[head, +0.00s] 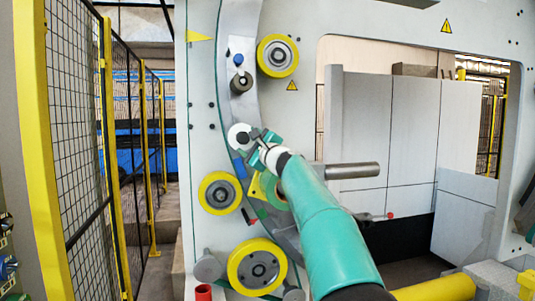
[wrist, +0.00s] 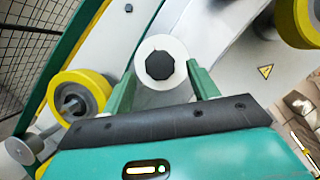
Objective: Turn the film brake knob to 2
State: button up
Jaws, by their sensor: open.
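The film brake knob appears to be the dark, many-sided knob (wrist: 160,65) in the middle of a round white dial (wrist: 148,46), between my fingers in the wrist view. No numbers or pointer can be read on the dial. The white dial also shows in the head view (head: 237,132) on the curved grey track, partly hidden by my gripper. My gripper (wrist: 161,72) is open, with one green finger on each side of the dial. I cannot tell whether the fingers touch the knob. In the head view my gripper (head: 255,142) is at the dial's lower right.
Yellow-rimmed rollers (head: 277,55), (head: 220,193), (head: 257,267) sit along the curved track. A grey bar (head: 352,170) sticks out to the right of my gripper. A yellow-framed mesh fence (head: 75,110) stands at left. A red cup-like part (head: 203,292) is low down.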

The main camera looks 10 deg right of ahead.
jog(key=v, duration=1)
jog(key=shift+s+f, duration=0.1)
jog(key=s+a+f+n+g, duration=0.45)
jog(key=s+f+n, duration=0.2)
jog(key=s, duration=0.25)
jog(key=s+a+f+n+g, duration=0.3)
jog(key=s+a+f+n, duration=0.3)
jog(key=s, duration=0.4)
jog(key=s+d+f+n+g+h, duration=0.3)
jog(key=s+f+n, duration=0.1)
jog(key=s+f, duration=0.7)
jog(key=s+d+f+n+g+h, duration=0.3)
jog(key=s+f+n, duration=0.1)
jog(key=s+f, duration=0.7)
jog(key=shift+s+f+h, duration=0.25)
jog(key=shift+s+h, duration=0.05)
jog(key=shift+s, duration=0.7)
